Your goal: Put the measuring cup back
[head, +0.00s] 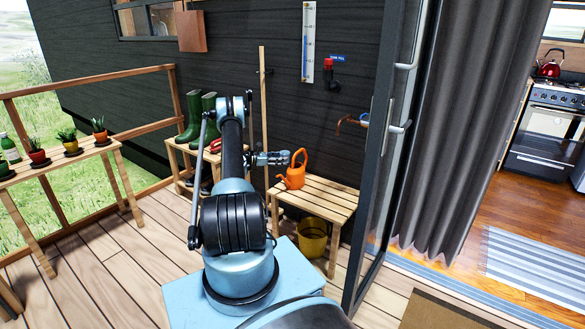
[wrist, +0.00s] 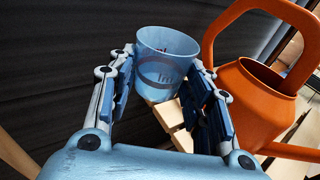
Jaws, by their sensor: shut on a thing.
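The measuring cup (wrist: 167,58) is a clear bluish cup with dark markings, seen from above in the wrist view. My gripper (wrist: 165,68) is shut on it, with one finger on each side. The cup looks held above the slatted wooden bench (head: 330,199), close to the orange watering can (head: 294,171) that stands on the bench's left part. The can fills the right of the wrist view (wrist: 250,105). In the head view my gripper (head: 278,158) is left of the can's top, and the cup is too small to make out clearly.
A yellow bucket (head: 312,238) stands under the bench. Green boots (head: 190,118) stand on a stand at left. A wooden pole (head: 264,110) leans on the dark wall by my arm. The glass door frame (head: 385,150) stands right of the bench. The bench's right part is bare.

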